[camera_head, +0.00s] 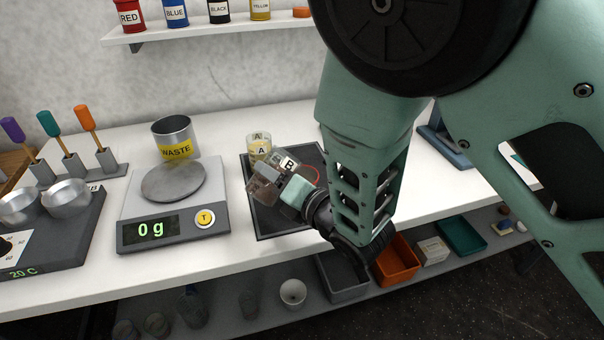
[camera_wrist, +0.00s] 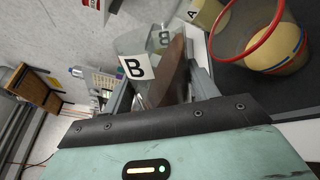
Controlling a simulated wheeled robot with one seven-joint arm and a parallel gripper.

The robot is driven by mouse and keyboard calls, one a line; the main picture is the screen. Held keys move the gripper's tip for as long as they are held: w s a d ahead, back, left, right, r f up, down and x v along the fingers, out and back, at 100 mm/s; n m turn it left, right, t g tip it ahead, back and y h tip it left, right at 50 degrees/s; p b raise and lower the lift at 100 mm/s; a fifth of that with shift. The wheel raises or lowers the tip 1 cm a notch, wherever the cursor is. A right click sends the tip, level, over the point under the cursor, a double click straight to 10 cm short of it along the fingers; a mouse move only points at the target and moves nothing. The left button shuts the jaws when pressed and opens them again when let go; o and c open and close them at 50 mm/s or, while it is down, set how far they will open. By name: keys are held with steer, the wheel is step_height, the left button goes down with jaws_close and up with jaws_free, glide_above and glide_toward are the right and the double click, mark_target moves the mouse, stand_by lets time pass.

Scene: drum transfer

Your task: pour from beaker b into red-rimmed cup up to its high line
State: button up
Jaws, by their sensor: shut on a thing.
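Beaker B (camera_head: 289,164) is a clear beaker with a white B label. It shows tilted in the head view and holds brown liquid (camera_wrist: 174,72) in the wrist view. My gripper (camera_head: 283,184) is shut on beaker B (camera_wrist: 135,67) and holds it above the dark mat. The red-rimmed cup (camera_wrist: 284,52) is beside the beaker in the wrist view, with coloured lines and cream-yellow contents. In the head view only a bit of its red rim (camera_head: 312,170) shows behind my gripper. I see no stream between beaker and cup.
Beaker A (camera_head: 259,147) stands close behind beaker B, at the back of the dark mat (camera_head: 265,222). To the left, a scale (camera_head: 133,205) reads 0 g with a grey disc on it. A waste can (camera_head: 175,135) stands behind the scale. Tools in holders (camera_head: 72,165) stand farther left.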

steer(key=shift+f+m+p, duration=0.3)
steer(key=shift+m, duration=0.6)
stand_by(1.9)
